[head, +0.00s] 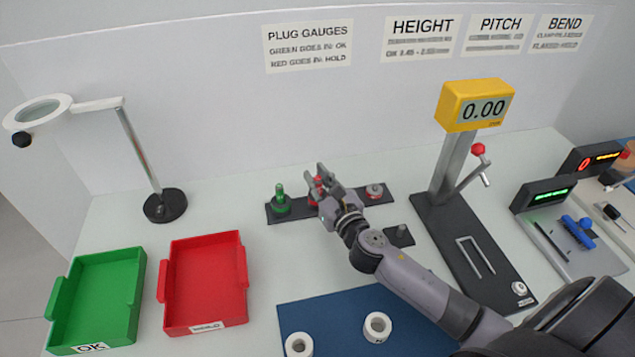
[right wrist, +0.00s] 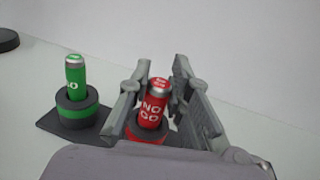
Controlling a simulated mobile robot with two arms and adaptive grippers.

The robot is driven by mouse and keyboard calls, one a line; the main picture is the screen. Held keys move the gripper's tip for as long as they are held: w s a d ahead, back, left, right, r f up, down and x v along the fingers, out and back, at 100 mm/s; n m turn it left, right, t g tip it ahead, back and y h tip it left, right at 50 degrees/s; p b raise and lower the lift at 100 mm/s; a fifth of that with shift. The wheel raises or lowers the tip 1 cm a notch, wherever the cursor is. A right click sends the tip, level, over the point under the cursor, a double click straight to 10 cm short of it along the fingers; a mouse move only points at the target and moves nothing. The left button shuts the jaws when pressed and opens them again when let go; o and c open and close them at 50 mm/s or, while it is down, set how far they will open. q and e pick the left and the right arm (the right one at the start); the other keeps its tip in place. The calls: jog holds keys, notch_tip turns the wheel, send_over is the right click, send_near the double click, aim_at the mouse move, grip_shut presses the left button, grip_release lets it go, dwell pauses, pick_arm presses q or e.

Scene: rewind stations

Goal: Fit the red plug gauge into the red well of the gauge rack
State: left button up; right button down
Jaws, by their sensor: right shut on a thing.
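The red plug gauge (right wrist: 153,105), marked NO GO, stands between the fingers of my right gripper (right wrist: 158,98). In the head view it shows as a bit of red (head: 318,182) at the fingers of my right gripper (head: 324,181), which is shut on it. The gauge is at the red well (right wrist: 146,136) of the dark gauge rack (head: 345,199). Its lower end meets the well's red ring in the right wrist view; how deep it sits I cannot tell. The green plug gauge (right wrist: 75,75) stands upright in the green well (right wrist: 77,108) to the left. My left gripper is out of view.
A green tray (head: 97,295) and a red tray (head: 205,285) lie front left. White rings (head: 377,326) lie on the blue mat (head: 330,310). A height gauge (head: 460,190) stands right, a lamp (head: 150,165) left.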

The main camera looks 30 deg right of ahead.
jog(key=shift+f, duration=0.15)
jog(key=c, duration=1.9)
grip_release()
jog(key=shift+f, duration=0.1)
jog(key=o, duration=0.4)
jog(key=shift+o, duration=0.2)
jog(key=shift+s+r, duration=0.15)
jog(key=shift+r, duration=0.05)
jog(key=s+b, duration=0.2)
jog(key=s, duration=0.9)
jog(key=shift+s+a, duration=0.1)
jog(key=shift+a, duration=0.1)
jog(key=shift+s, duration=0.3)
